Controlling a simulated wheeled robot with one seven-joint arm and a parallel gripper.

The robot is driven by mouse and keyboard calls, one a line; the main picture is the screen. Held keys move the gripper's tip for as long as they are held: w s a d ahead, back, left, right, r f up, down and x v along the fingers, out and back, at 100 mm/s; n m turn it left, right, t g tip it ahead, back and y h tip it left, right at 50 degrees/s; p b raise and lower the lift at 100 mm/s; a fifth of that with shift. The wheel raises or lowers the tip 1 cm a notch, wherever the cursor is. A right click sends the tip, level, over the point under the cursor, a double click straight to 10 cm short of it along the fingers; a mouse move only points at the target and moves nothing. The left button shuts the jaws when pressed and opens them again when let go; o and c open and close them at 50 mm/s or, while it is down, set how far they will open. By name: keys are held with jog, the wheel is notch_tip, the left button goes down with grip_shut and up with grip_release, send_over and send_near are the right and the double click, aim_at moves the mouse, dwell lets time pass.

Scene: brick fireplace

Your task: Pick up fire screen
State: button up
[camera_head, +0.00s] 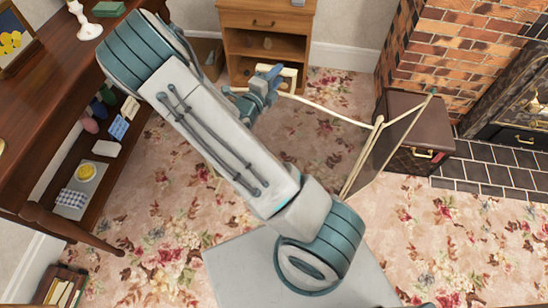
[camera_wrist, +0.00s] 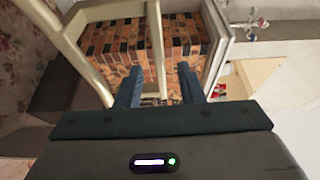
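The fire screen (camera_head: 328,109) is a thin cream-gold frame with dark see-through panels, angled between the wooden cabinet and the hearth. Part of its left side is hidden behind my arm. My gripper (camera_head: 266,86) is at the left part of its top rail. In the wrist view, my two blue fingers (camera_wrist: 159,86) are spread apart. A cream bar of the fire screen (camera_wrist: 155,45) shows between them, with a gap on both sides. I cannot tell whether either finger touches the frame.
A wooden cabinet (camera_head: 266,42) stands behind the gripper. A dark brown chest (camera_head: 416,125) is beside the screen's right end, near the brick fireplace (camera_head: 440,50) and tiled hearth (camera_head: 490,173). A dark wooden desk (camera_head: 50,100) with shelves is at left. Floral carpet lies open at lower right.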

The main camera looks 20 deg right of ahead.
jog(key=shift+x, duration=1.45)
grip_shut()
jog(key=shift+r, duration=0.15)
